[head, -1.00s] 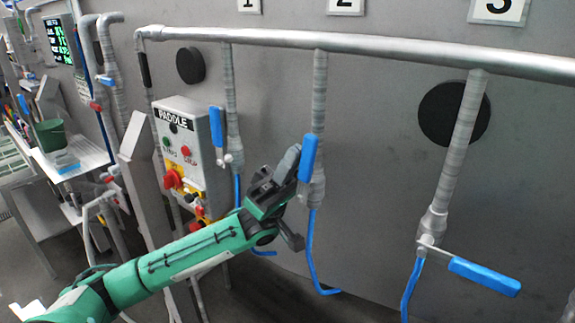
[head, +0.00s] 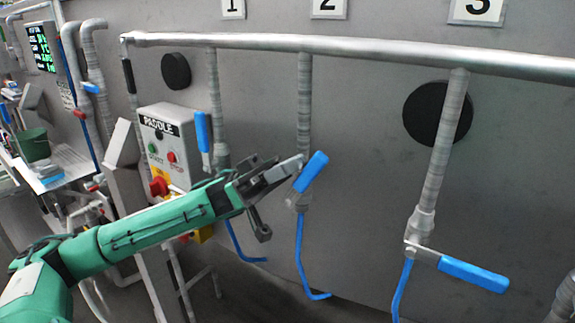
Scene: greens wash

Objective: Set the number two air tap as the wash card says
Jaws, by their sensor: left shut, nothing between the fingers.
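The number two air tap has a blue handle (head: 310,172) at the foot of the middle drop pipe, under the plate "2" (head: 329,8). This handle slants up to the right. My left gripper (head: 284,174) is shut and empty, its tip at the left side of the handle, seemingly touching it. The gripper partly hides the tap body. Tap one's blue handle (head: 202,131) stands upright. Tap three's blue handle (head: 473,274) points right and slightly down. A small white sheet (head: 67,95) under the screen is too small to read. My right gripper is out of view.
A grey pipe (head: 400,50) runs along the metal wall above the taps. A paddle control box (head: 170,140) stands behind my left arm. Blue hoses (head: 301,255) hang below the taps. A lit screen (head: 41,48) is at the far left. The wall between taps two and three is clear.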

